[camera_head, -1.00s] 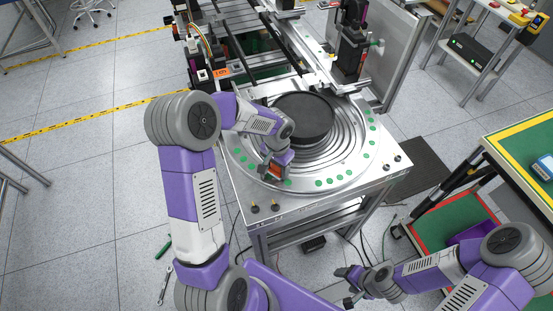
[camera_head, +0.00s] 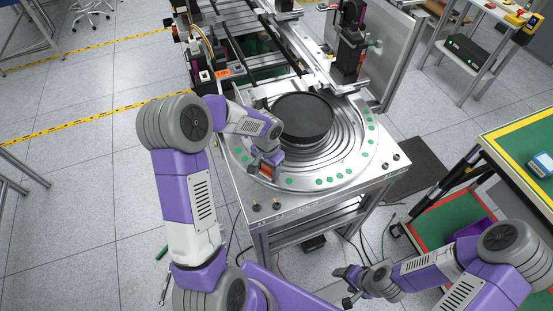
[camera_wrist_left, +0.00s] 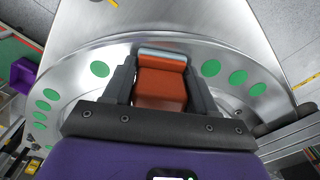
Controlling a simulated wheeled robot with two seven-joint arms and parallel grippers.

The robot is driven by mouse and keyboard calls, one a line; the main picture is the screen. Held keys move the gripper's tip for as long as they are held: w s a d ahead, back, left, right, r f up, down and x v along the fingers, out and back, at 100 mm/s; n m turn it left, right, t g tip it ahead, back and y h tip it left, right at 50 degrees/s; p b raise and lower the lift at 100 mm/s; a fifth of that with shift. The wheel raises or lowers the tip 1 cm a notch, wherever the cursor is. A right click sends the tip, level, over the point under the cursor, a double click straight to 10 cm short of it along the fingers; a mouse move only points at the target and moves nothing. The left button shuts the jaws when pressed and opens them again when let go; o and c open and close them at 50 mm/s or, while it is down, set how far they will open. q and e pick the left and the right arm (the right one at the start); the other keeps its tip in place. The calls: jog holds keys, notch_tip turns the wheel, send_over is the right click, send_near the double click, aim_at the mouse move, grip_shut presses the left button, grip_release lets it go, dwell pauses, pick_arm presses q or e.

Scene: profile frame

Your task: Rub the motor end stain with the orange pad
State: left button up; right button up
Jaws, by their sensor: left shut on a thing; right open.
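My left gripper (camera_head: 265,167) is shut on the orange pad (camera_wrist_left: 160,88), which has a grey-blue strip along its far edge. In the wrist view the pad sits between the two dark fingers. In the head view the pad (camera_head: 265,174) is low over the left front of the round metal turntable (camera_head: 345,165). I cannot tell whether the pad touches the metal. No stain can be made out in either view; the gripper and pad hide the surface under them. My right gripper (camera_head: 350,284) is open and empty, low at the right, away from the machine.
A black disc (camera_head: 301,117) sits on the turntable, right of my left gripper. Green dots (camera_head: 320,182) ring the turntable. Rails and a dark motor unit (camera_head: 352,40) stand behind. A green-topped bench (camera_head: 525,150) is at right. Open floor lies at left.

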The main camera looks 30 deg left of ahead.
pick_arm(q)
jog(key=shift+w, duration=0.75)
notch_tip(320, 180, up, 4)
jog(key=p, duration=0.2)
jog(key=shift+s+r+p, duration=0.15)
jog(key=shift+r+p, duration=0.1)
jog(key=shift+p, duration=0.1)
notch_tip(320, 180, up, 2)
jog(key=shift+r+p, duration=0.1)
jog(key=shift+p, duration=0.7)
jog(key=shift+r+p, duration=0.55)
jog(key=shift+r, duration=0.3)
pick_arm(e)
jog(key=r, duration=0.2)
jog(key=w+r, duration=0.1)
jog(key=r, duration=0.2)
jog(key=shift+r, duration=0.15)
pick_arm(q)
jog(key=shift+f, duration=0.15)
